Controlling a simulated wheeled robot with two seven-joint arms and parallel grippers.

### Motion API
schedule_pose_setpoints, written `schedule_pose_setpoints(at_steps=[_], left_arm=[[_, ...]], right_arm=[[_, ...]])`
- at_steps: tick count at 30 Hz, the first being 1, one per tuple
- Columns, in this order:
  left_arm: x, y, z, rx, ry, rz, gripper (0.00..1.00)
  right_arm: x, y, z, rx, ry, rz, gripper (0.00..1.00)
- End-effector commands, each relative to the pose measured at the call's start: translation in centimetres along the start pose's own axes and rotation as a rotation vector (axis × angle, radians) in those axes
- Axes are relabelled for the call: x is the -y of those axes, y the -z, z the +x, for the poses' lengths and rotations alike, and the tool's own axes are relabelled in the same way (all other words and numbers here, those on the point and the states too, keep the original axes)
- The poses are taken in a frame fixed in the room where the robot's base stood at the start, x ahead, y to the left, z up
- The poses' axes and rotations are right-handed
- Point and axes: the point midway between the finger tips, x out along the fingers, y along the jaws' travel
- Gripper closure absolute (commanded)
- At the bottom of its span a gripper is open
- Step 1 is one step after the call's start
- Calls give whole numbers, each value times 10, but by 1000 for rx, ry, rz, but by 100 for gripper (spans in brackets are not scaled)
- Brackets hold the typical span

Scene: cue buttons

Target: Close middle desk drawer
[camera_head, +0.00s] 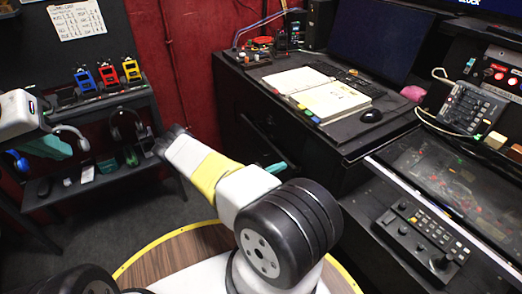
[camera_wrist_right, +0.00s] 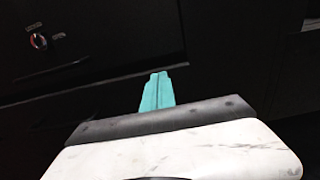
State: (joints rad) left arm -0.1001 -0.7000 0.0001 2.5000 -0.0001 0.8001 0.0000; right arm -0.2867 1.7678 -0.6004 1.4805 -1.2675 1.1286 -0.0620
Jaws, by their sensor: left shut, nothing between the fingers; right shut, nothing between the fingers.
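The black desk (camera_head: 228,95) stands in the middle of the head view, its drawer front in deep shadow. Drawer edges are too dark there to tell how far the middle drawer is out. My right gripper (camera_head: 276,168) shows as teal fingers beside the desk front, partly behind my own arm. In the right wrist view its shut teal fingers (camera_wrist_right: 156,78) point at a dark panel edge, below a black front with a round lock (camera_wrist_right: 38,41). I cannot tell whether they touch it. My left gripper (camera_head: 68,152) is shut and empty at the far left, away from the desk.
An open book (camera_head: 335,100), a keyboard and a mouse (camera_head: 371,115) lie on the desk top. A control console (camera_head: 430,235) stands at the right. A shelf with headphones (camera_head: 128,125) stands at the left. Dark floor (camera_head: 150,205) lies open between shelf and desk.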

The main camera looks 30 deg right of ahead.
Motion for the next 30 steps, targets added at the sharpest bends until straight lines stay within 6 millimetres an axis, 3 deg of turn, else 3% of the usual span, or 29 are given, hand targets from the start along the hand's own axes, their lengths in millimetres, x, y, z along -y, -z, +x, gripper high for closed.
schedule_pose_setpoints(at_steps=[12, 23, 30], left_arm=[[0, 0, 0, 0, 0, 0, 100], [0, 0, 0, 0, 0, 0, 100], [0, 0, 0, 0, 0, 0, 100]], right_arm=[[0, 0, 48, 0, 0, -1, 100], [0, 0, 48, -1, -1, -1, 100], [-1, -1, 23, 1, 3, 0, 100]])
